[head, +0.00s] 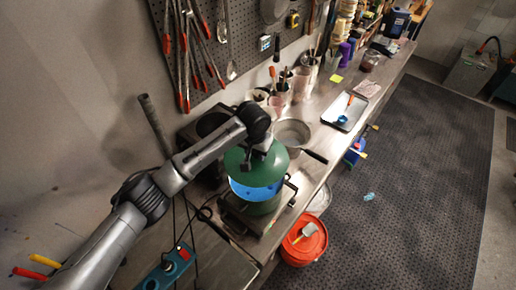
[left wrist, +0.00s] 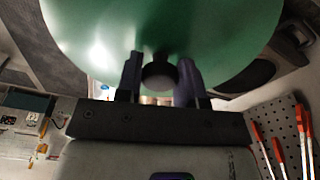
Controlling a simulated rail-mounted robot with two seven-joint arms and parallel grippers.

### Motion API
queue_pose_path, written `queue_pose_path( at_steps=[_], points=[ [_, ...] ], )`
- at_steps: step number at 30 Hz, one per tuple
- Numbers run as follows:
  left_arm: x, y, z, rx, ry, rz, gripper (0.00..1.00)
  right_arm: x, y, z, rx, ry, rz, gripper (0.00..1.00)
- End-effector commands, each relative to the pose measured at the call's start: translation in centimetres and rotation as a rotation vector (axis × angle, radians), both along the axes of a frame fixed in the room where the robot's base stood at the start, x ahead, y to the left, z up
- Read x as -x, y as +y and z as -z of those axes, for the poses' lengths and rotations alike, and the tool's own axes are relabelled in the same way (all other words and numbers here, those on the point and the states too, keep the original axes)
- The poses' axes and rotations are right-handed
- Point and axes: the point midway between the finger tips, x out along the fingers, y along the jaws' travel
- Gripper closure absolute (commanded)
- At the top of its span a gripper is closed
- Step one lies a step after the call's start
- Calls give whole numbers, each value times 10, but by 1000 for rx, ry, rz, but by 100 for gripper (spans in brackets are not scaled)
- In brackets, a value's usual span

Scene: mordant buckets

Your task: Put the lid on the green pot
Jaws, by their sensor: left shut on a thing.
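The green pot (head: 262,208) stands on a burner stand on the bench, and a bright blue band (head: 254,190) shows inside it below the lid. The round green lid (head: 250,170) is held above the pot, apart from its near rim; its far edge is hard to judge. My left gripper (head: 262,150) is shut on the lid's dark knob. In the left wrist view the knob (left wrist: 160,74) sits between the two fingers, with the lid's green face (left wrist: 165,25) filling the top. My right gripper is not in view.
A grey saucepan (head: 292,133) with a dark handle stands right behind the pot. Cups with tools (head: 277,103) and a metal tray (head: 345,112) are farther along the bench. An orange bucket (head: 303,243) sits on the floor beside the bench. Tongs hang on the pegboard.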

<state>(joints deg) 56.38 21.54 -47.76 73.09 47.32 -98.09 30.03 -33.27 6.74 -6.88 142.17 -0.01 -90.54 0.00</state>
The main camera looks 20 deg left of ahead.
Motion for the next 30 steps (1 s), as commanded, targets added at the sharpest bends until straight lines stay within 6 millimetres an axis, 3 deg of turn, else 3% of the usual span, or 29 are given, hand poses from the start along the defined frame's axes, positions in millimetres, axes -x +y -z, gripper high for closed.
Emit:
queue_pose_path(
  at_steps=[1, 3, 10, 20, 30],
  points=[
    [-4, -1, 2, 4, 8, 8, 96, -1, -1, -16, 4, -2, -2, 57],
    [-9, 0, 15, 3, 6, 23, 96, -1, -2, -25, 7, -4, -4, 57],
    [-12, 2, 45, 1, 0, 60, 96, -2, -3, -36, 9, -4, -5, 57],
    [-12, 3, 61, 1, -2, 64, 96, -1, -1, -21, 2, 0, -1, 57],
    [-12, 3, 87, 1, -3, 64, 96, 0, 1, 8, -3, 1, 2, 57]
  ],
)
